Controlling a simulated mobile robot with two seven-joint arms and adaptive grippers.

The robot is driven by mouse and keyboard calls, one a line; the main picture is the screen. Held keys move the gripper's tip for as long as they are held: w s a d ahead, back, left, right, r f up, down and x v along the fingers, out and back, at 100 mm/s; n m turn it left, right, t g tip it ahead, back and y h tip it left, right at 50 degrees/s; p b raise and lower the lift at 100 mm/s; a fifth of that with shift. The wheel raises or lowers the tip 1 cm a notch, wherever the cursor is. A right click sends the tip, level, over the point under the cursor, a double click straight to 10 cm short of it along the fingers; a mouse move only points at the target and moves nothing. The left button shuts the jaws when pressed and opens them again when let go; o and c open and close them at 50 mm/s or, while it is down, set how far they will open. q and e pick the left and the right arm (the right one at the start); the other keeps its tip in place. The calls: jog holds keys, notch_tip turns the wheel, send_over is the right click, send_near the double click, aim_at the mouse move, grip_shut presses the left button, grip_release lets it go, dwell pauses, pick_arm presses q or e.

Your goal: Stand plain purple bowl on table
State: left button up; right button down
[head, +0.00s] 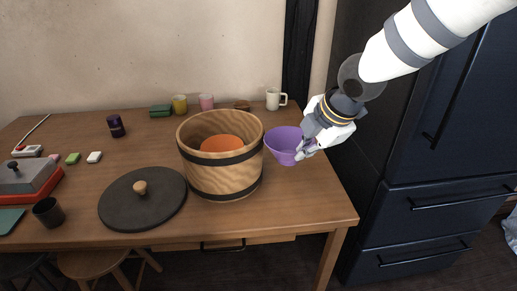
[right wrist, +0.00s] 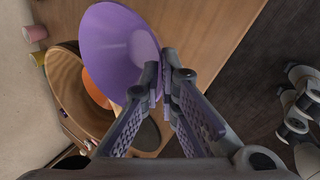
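The plain purple bowl (head: 283,143) is at the right part of the wooden table (head: 310,205), just right of the wooden tub. Its opening faces mostly up in the head view. My right gripper (head: 303,152) is at the bowl's right side. In the right wrist view the fingers (right wrist: 162,82) are nearly together, with the right edge of the bowl (right wrist: 115,45) between their tips. Whether the bowl's base touches the table is hard to tell. My left gripper is not in view.
A wooden tub (head: 222,175) holds an orange bowl (head: 222,144). A dark round lid (head: 143,210) lies left of it. Cups and a white mug (head: 273,99) stand along the back. A dark fridge (head: 430,150) stands at right.

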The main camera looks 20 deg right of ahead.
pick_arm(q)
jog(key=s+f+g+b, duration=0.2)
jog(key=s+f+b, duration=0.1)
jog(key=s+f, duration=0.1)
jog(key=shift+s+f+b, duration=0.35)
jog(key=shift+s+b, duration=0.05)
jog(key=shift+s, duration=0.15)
pick_arm(e)
jog(key=shift+w+d+f, duration=1.35)
jog(key=shift+w+f, duration=0.55)
jog(key=shift+f, duration=0.2)
jog(key=shift+w+d+f, duration=1.35)
jog(key=shift+w+f, duration=0.5)
jog(key=shift+f, duration=0.3)
jog(key=shift+w+d+f, duration=1.35)
jog(key=shift+w+f, duration=0.55)
jog(key=shift+f, duration=0.2)
jog(key=shift+f, duration=0.2)
jog(key=c, duration=1.8)
grip_release()
jog(key=shift+r, duration=0.1)
